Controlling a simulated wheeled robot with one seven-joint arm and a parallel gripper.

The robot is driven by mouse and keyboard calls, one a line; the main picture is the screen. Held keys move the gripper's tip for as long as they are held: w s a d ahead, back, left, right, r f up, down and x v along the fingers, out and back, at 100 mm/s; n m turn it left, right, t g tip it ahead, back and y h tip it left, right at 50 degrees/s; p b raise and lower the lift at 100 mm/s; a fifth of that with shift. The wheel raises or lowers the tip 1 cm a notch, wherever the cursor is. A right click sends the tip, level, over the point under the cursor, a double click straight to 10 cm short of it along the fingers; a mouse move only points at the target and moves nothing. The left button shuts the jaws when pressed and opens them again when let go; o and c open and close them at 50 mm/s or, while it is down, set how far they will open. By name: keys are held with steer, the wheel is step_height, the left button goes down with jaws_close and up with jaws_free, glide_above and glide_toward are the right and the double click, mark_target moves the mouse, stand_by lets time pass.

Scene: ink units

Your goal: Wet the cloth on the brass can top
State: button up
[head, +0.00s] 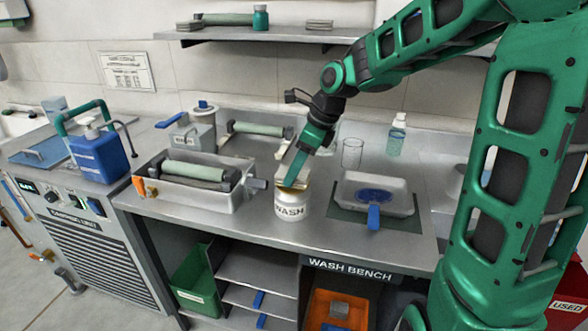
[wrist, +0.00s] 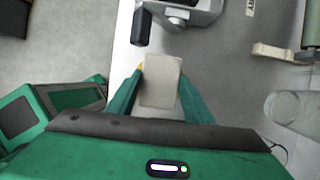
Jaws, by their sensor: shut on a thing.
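The white can labelled WASH (head: 290,204) stands upright at the front edge of the bench. Its brass top is mostly hidden by my gripper (head: 294,178) in the head view. In the wrist view my gripper (wrist: 162,85) is shut on a folded beige cloth (wrist: 162,80), with one green finger on each side. A small yellow bit shows beside the left fingertip, perhaps the brass top's edge. The cloth is at or just over the can top; I cannot tell whether it touches or presses it.
A grey tray with a roller (head: 209,196) stands left of the can. A white tray with a blue-handled brush (head: 373,212) is on the right. A clear glass (head: 352,153) and a teal bottle (head: 397,136) stand behind. A shelf (head: 270,35) hangs above.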

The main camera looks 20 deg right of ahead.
steer(key=shift+r, duration=3.5)
